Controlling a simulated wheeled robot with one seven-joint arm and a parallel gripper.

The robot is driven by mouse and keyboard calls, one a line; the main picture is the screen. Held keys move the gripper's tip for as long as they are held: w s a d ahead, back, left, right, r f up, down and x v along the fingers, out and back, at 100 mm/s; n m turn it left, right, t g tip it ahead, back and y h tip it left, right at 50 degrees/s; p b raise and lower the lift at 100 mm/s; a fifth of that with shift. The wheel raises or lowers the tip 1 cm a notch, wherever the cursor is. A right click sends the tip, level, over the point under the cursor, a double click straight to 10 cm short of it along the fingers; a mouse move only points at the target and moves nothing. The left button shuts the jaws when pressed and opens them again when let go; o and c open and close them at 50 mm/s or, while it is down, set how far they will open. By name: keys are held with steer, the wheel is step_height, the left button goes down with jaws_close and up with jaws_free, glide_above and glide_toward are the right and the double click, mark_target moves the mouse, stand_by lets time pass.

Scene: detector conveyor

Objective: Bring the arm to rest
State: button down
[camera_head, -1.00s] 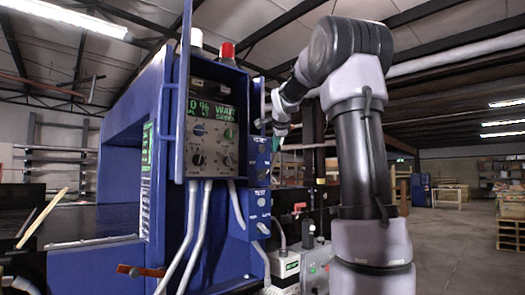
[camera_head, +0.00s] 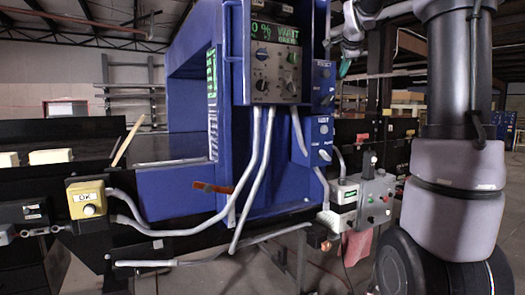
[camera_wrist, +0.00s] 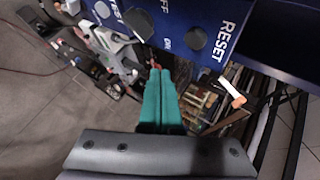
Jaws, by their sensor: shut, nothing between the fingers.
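My gripper (camera_head: 343,69) is small in the head view, just right of the blue button box on the machine's side. In the wrist view its teal fingers (camera_wrist: 160,78) are together with nothing between them. The fingertips point toward the lower edge of a blue panel (camera_wrist: 195,28) with dark knobs and a RESET label. I cannot tell the exact gap between fingertips and panel. My upright arm fills the right of the head view, and its upper part is out of frame.
The blue detector cabinet (camera_head: 238,125) with a dial panel (camera_head: 275,70) stands close left of my gripper. A yellow button box (camera_head: 87,198) is on the conveyor's front. A grey control box (camera_head: 372,197) sits below my gripper. White blocks (camera_head: 50,156) lie at far left.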

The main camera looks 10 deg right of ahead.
steer(key=s+a+f+n+g+y, duration=0.1)
steer(key=s+a+f+n, duration=0.4)
steer(key=s, duration=0.6)
steer(key=s+a+f+n+g+y, duration=0.1)
steer(key=s+a+f+n, duration=0.4)
steer(key=s, duration=0.7)
steer(key=s+a+f+n+g+y, duration=0.1)
steer(key=s+a+f+n+y, duration=0.1)
steer(key=s+a+f+n, duration=0.3)
steer(key=s+a+f, duration=0.3)
steer(key=s+f, duration=0.3)
steer(key=shift+s+g+y, duration=0.15)
steer(key=shift+g+y, duration=0.25)
steer(key=shift+f, duration=0.1)
